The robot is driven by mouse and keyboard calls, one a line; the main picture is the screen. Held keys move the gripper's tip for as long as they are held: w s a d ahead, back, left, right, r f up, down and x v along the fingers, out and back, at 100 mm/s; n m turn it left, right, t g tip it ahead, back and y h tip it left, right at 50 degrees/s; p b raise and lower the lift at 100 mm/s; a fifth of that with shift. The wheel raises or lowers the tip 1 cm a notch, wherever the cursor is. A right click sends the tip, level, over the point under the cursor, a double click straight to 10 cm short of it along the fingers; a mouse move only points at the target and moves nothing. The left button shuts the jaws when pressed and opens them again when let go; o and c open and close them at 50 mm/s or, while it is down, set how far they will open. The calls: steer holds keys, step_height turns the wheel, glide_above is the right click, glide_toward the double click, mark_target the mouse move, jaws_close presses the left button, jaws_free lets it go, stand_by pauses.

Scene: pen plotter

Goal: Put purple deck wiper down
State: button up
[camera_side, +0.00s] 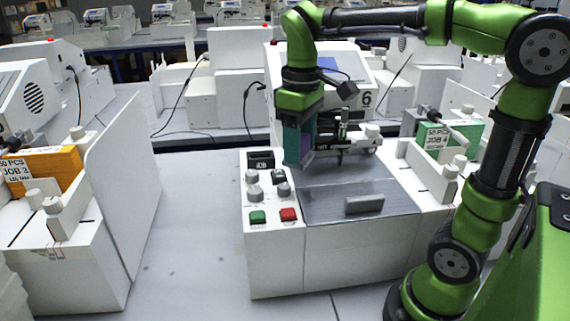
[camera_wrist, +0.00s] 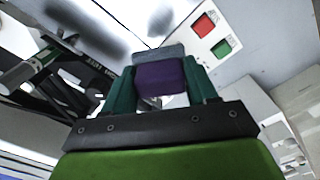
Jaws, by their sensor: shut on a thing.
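The purple deck wiper (camera_wrist: 160,79) is between the two teal fingers of my gripper (camera_wrist: 162,88) in the wrist view, with a grey part along its far edge. My gripper is shut on it. In the side view my gripper (camera_side: 298,142) points down over the back left part of the white plotter, and the wiper shows only as a small purple patch (camera_side: 291,152) beside the fingers. Whether the wiper touches anything below cannot be told.
The plotter's control panel has knobs, a green button (camera_side: 258,217) and a red button (camera_side: 289,214). A grey cover with a handle (camera_side: 364,204) lies to its right. The pen carriage (camera_side: 345,140) is close right of my gripper. Orange (camera_side: 55,170) and green (camera_side: 463,138) job boxes flank it.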

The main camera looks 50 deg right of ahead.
steer(key=w+a+f+n, duration=0.1)
steer(key=w+a, duration=0.1)
steer(key=w, duration=0.1)
steer(key=w+a+f+n, duration=0.1)
steer(key=w+a, duration=0.1)
steer(key=w, duration=0.1)
steer(key=w+a+f+n, duration=0.1)
steer(key=w+a, duration=0.1)
steer(key=a, duration=0.1)
steer(key=shift+w+f, duration=0.4)
steer(key=w+a+f+n, duration=0.3)
steer(key=w+a+f, duration=0.2)
steer(key=a, duration=0.2)
steer(key=shift+n, duration=0.6)
steer(key=w+f, duration=0.1)
steer(key=f, duration=0.3)
steer(key=w+a+f, duration=0.1)
steer(key=w+f, duration=0.1)
steer(key=f, duration=0.3)
steer(key=w+f, duration=0.1)
steer(key=f, duration=0.4)
steer(key=shift+w+a+f, duration=0.2)
steer(key=shift+w, duration=0.15)
steer(key=shift+f, duration=1.95)
steer(key=shift+f, duration=0.1)
steer(key=o, duration=1)
